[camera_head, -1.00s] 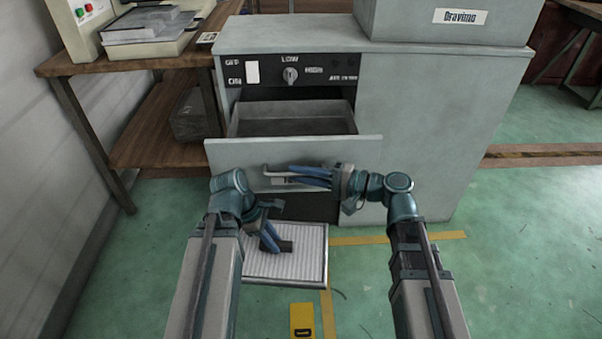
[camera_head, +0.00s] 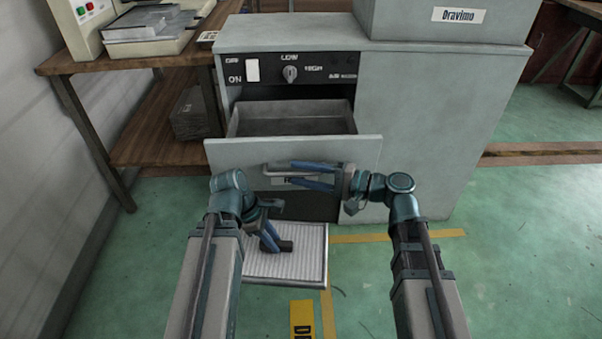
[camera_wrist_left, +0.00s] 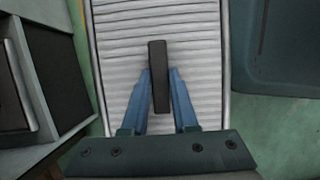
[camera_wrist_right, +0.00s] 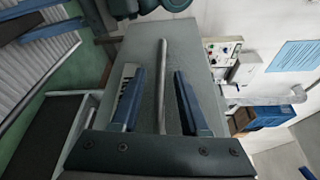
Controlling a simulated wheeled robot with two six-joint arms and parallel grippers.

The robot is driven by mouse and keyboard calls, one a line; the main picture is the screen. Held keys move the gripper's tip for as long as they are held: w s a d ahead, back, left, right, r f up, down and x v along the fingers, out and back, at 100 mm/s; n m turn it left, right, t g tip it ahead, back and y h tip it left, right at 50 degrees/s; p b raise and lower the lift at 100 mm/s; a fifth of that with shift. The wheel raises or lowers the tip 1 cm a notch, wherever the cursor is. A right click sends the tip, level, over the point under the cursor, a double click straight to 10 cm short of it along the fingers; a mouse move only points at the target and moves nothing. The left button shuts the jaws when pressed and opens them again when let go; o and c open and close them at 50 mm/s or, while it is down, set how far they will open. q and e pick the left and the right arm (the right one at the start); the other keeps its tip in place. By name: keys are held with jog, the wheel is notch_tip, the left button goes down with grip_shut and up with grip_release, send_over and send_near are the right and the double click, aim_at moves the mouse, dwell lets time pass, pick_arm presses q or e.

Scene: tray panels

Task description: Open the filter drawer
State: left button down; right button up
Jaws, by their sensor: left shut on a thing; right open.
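The grey drawer (camera_head: 232,158) in the cabinet stands pulled out, with its empty-looking inside showing in the head view. Its bar handle (camera_wrist_right: 162,75) lies between the fingers of my right gripper (camera_head: 290,175), apart from both in the right wrist view. My right gripper (camera_wrist_right: 160,90) is open. My left gripper (camera_head: 272,240) is shut on the black grip (camera_wrist_left: 158,75) of a white pleated filter (camera_wrist_left: 120,60). The filter (camera_head: 300,268) is below the drawer front, in front of the cabinet.
The grey cabinet (camera_head: 440,120) has a switch panel with a knob (camera_head: 290,73) above the drawer. A wooden bench (camera_head: 140,58) stands at left. Yellow tape (camera_head: 400,237) marks the green floor, which is clear at right.

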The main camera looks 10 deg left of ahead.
pick_arm(q)
jog(key=shift+r+p, duration=0.4)
jog(key=shift+r, duration=0.1)
pick_arm(e)
jog(key=s+d, duration=0.1)
jog(key=d, duration=1)
jog(key=shift+d+r, duration=0.25)
jog(key=shift+r, duration=0.2)
jog(key=shift+s, duration=0.1)
